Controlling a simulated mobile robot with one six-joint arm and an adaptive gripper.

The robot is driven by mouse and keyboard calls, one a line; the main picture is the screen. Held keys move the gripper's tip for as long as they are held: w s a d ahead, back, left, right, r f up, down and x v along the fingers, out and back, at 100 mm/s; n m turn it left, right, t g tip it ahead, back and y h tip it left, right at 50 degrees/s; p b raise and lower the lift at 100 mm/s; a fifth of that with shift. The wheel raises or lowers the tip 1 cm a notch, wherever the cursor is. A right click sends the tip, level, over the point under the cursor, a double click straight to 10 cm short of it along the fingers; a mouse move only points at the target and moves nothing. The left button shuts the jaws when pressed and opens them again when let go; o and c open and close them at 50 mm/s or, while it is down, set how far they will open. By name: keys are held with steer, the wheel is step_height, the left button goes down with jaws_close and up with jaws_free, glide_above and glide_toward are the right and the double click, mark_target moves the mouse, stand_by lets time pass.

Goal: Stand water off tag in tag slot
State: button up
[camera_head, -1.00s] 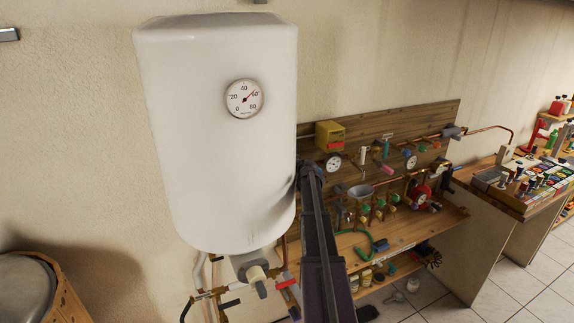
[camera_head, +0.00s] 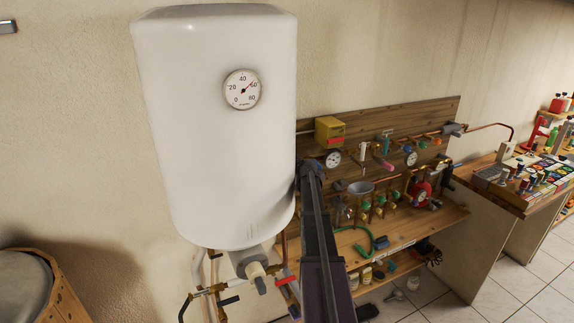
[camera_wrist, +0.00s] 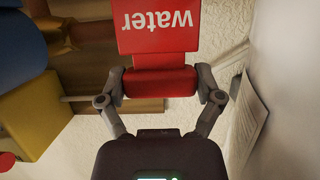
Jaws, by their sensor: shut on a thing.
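In the wrist view my gripper (camera_wrist: 160,88) is shut on a red tag, the water off tag (camera_wrist: 158,35). The tag shows the white word "water", upside down in this view, and its top is cut off by the picture edge. In the head view my arm reaches in beside the white water heater, and the gripper and tag are hidden there. I cannot make out the tag slot for certain in either view.
The white water heater (camera_head: 215,130) with a round dial hangs close to the left of my arm. A wooden board (camera_head: 400,125) with a yellow box (camera_head: 329,130), gauges, valves and copper pipes stands to the right. A workbench (camera_head: 520,185) is farther right.

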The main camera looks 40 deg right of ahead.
steer(key=shift+f+b, duration=0.5)
steer(key=shift+f, duration=0.1)
steer(key=o, duration=0.9)
steer(key=shift+r, duration=0.1)
steer(key=shift+c, duration=0.2)
steer(key=shift+r, duration=0.2)
step_height(320, 180, up, 10)
steer(key=p, duration=1)
steer(key=shift+f, duration=0.2)
stand_by(0.4)
